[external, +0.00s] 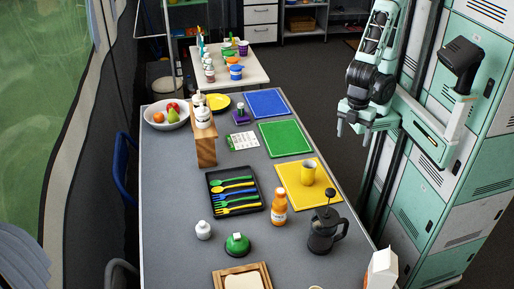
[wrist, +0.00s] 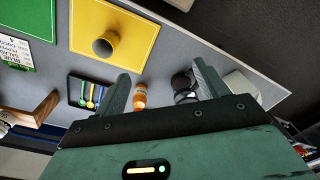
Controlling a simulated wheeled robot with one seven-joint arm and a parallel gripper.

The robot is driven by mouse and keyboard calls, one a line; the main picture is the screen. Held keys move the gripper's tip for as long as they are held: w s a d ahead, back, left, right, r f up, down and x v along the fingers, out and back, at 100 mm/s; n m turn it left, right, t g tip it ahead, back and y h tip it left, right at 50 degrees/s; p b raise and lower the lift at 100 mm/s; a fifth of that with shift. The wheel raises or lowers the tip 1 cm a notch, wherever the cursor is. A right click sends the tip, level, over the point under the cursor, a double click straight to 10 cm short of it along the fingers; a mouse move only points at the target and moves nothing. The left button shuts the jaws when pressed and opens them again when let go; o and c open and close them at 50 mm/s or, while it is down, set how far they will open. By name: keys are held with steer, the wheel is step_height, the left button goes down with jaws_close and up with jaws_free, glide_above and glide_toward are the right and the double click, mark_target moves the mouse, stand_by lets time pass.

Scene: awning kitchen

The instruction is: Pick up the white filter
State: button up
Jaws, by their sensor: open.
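I cannot make out for certain a white filter in either view. A small white rounded thing (external: 203,230) stands on the grey table left of the green-domed item; I cannot tell if it is the filter. My gripper (external: 353,130) is open and empty, raised in the air to the right of the table. In the wrist view its two fingers (wrist: 161,75) are spread apart, with the table below. The orange bottle (wrist: 140,97) and the dark French press (wrist: 183,85) show between them, well below.
Lockers (external: 470,130) stand at right.

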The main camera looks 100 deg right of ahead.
steer(key=shift+r, duration=0.1)
steer(key=shift+c, duration=0.4)
step_height(320, 180, up, 5)
steer(key=w+a+m+g+y+b, duration=0.1)
steer(key=w+a+m+y+b, duration=0.2)
steer(key=w+a+m+b, duration=0.75)
steer(key=w+a+m+y+b, duration=0.1)
steer(key=w+a+m+y, duration=0.15)
steer(key=w, duration=1.45)
steer(key=w+d+f+m+t+y+b, duration=0.1)
steer(key=w+d+m+y+b, duration=0.3)
steer(key=w+d+m, duration=0.6)
steer(key=w+d+m+t+y+b, duration=0.1)
steer(key=w+d+m+y+b, duration=0.4)
steer(key=w, duration=0.8)
steer(key=n+h+p, duration=0.1)
steer(key=h, duration=0.1)
glide_toward(203, 230)
steer(key=f, duration=0.1)
steer(key=a+f, duration=0.1)
steer(key=f, duration=0.1)
steer(key=shift+y, duration=0.25)
steer(key=shift+b+x, duration=0.4)
steer(key=shift+x, duration=3.2)
steer(key=c, duration=1.1)
